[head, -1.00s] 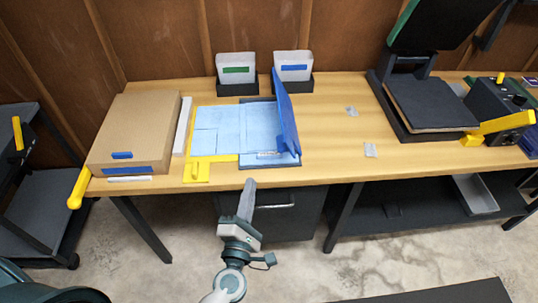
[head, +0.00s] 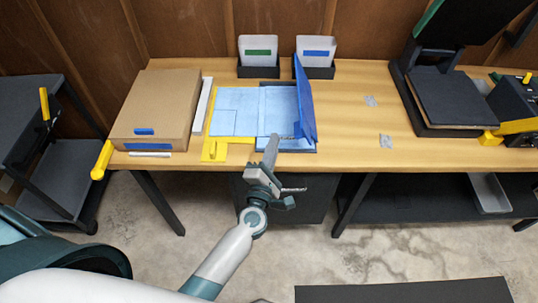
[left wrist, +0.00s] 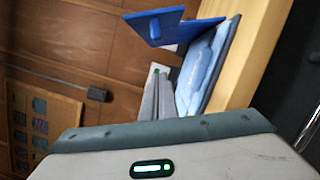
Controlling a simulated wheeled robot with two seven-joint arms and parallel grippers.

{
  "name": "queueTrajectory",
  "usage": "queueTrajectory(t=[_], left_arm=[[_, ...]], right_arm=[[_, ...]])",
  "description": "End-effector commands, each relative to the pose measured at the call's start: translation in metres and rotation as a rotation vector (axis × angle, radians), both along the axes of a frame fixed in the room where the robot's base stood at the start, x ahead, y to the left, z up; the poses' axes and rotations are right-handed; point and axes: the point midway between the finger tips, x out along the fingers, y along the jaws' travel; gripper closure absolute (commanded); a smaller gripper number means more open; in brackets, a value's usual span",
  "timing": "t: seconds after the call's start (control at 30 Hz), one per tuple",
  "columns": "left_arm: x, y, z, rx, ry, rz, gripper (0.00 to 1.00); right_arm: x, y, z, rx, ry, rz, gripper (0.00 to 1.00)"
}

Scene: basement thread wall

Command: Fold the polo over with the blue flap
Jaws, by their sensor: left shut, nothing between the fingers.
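The light blue polo (head: 240,112) lies flat on the folding board, partly over its left section with yellow edging (head: 214,151) and partly over the dark blue right section. The blue flap (head: 305,100) stands raised and near upright along the board's right side. In the left wrist view the flap (left wrist: 160,24) and the polo (left wrist: 200,68) also show, tilted. My left gripper (head: 271,146) is shut and empty, its fingertips at the front edge of the board, close to the flap's lower front corner. I cannot tell whether it touches anything. My right gripper is not in view.
A cardboard box (head: 158,105) stands left of the board. Two bins, green-labelled (head: 258,52) and blue-labelled (head: 316,52), stand behind it. A heat press (head: 445,100) is at the right. The table between flap and press is clear except for small grey patches (head: 385,141).

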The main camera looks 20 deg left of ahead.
Motion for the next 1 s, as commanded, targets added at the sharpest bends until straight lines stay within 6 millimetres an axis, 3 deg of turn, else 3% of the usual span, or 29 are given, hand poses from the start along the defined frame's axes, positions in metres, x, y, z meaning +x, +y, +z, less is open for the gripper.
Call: queueTrajectory(t=[0.03,0.2,0.4,1.0], left_arm=[[0.009,0.001,0.004,0.001,-0.002,0.001,1.0],[0.011,-0.024,0.015,0.0,-0.001,0.0,1.0],[0.012,-0.036,0.02,0.003,-0.003,0.0,1.0],[0.016,-0.039,0.024,0.022,0.003,0.001,1.0]], right_arm=[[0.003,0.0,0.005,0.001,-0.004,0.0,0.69],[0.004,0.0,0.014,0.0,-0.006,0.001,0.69],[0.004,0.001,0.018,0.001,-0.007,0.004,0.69],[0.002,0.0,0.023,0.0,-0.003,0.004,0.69]])
